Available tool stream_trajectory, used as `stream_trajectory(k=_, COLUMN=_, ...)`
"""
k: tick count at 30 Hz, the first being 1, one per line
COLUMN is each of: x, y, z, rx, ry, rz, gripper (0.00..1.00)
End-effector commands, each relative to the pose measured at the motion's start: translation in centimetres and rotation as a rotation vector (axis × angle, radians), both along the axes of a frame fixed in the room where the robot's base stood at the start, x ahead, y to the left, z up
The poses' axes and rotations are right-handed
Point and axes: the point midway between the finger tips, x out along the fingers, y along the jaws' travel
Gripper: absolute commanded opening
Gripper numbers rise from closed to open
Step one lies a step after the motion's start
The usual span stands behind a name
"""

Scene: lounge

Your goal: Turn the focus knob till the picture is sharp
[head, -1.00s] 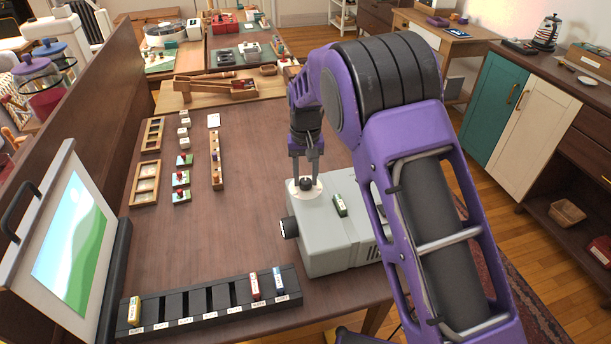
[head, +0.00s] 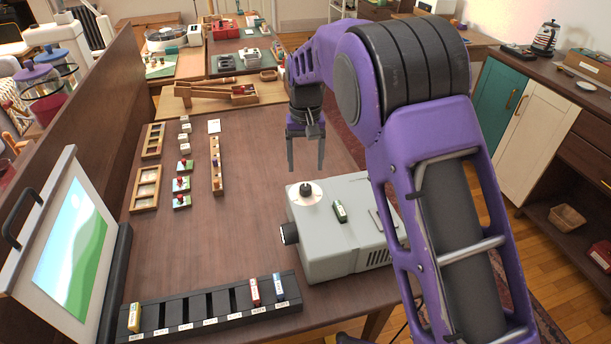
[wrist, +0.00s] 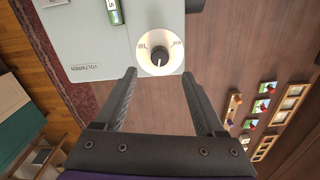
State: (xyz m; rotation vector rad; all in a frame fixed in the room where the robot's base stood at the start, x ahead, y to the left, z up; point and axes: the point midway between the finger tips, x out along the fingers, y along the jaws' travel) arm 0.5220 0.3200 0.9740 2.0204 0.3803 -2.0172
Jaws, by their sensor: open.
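The focus knob (head: 306,190) is a small black knob on a round white dial on top of the grey projector (head: 340,254). In the wrist view the knob (wrist: 159,57) sits in its marked dial, beyond my fingertips. The screen (head: 75,243) at the left shows a picture of a green hill and blue sky with a white patch; its edges look fairly soft, and I cannot tell how sharp it is. My gripper (head: 306,168) is open and empty, above and behind the knob, apart from it. It also shows in the wrist view (wrist: 158,73).
A black slotted rack (head: 215,308) with several coloured slides stands at the table's front. Wooden frames (head: 146,189) and small blocks (head: 182,185) stand left of the middle. The table between rack and blocks is clear.

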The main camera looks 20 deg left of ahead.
Motion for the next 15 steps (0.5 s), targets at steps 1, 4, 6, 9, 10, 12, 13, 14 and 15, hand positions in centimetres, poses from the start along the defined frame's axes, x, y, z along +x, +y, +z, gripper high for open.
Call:
stream_trajectory(k=1, x=0.1, y=0.0, z=1.5, rx=0.002, ry=-0.003, rz=0.000, gripper=0.72)
stream_trajectory(k=4, x=0.1, y=0.0, z=4.0, rx=0.002, ry=-0.002, rz=0.000, gripper=0.72)
stream_trajectory(k=6, x=0.1, y=0.0, z=5.6, rx=0.002, ry=-0.002, rz=0.000, gripper=0.72)
stream_trajectory(k=9, x=0.1, y=0.0, z=7.6, rx=0.002, ry=-0.002, rz=0.000, gripper=0.72)
stream_trajectory(k=10, x=0.0, y=-0.1, z=8.0, rx=0.001, ry=-0.002, rz=-0.001, gripper=0.72)
stream_trajectory(k=12, x=0.1, y=0.0, z=9.0, rx=0.001, ry=-0.002, rz=0.000, gripper=0.72)
stream_trajectory(k=13, x=0.1, y=0.0, z=9.3, rx=0.000, ry=-0.001, rz=0.000, gripper=0.72)
stream_trajectory(k=14, x=0.0, y=0.0, z=9.6, rx=0.000, ry=0.000, rz=-0.001, gripper=0.72)
stream_trajectory(k=15, x=0.1, y=0.0, z=9.9, rx=0.000, ry=-0.001, rz=-0.001, gripper=0.72)
